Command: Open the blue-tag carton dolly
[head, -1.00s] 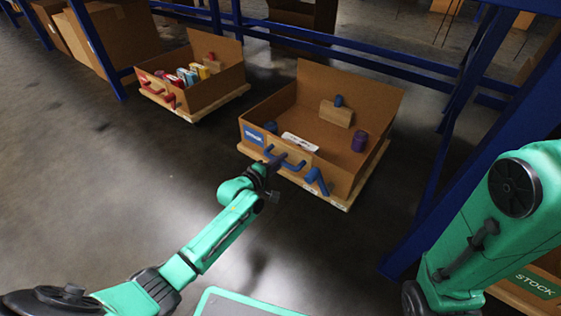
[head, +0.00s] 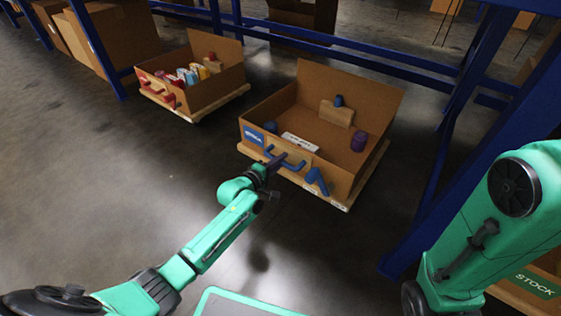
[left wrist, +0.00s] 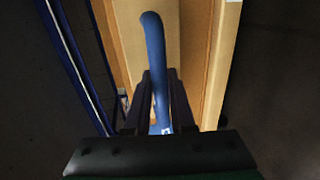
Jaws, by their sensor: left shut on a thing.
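The blue-tag carton dolly (head: 340,183) stands on the floor right of centre in the head view, an open cardboard carton on a pale pallet base. Its blue tag (head: 253,134) is on the front left, beside a blue handle (head: 290,165). My left gripper (head: 271,168) is at the front face and shut on the blue handle, which also shows between the fingers in the left wrist view (left wrist: 156,65). A blue slanted lever (head: 317,181) is to the right of the handle. My right arm is at the right; its gripper is out of view.
A red-handled carton dolly (head: 212,102) with several small items stands to the left. Blue rack posts and beams (head: 436,165) rise behind and to the right. The floor in front and to the left is clear.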

